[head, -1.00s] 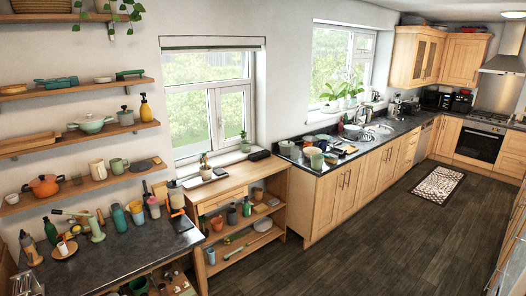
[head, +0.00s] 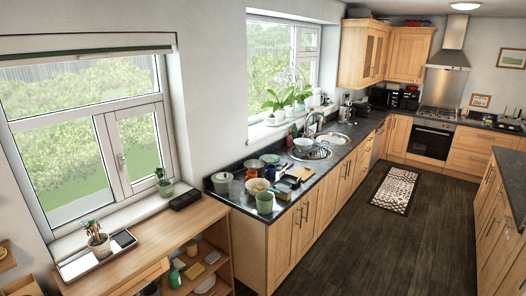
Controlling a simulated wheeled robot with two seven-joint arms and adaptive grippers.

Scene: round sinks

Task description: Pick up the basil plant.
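A small green plant in a pot (head: 164,184) stands on the sill of the near window, at its right end. Larger leafy plants (head: 276,104) stand on the far window's sill, behind the sinks. I cannot tell for sure which of these is the basil plant. Neither of my grippers is in view.
A wooden unit (head: 180,222) under the near window bears a tray (head: 84,262) with a pot (head: 98,243) and a dark box (head: 185,199). The dark counter (head: 290,205) holds dishes and round sinks (head: 330,139). A patterned mat (head: 396,190) lies on the otherwise clear floor.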

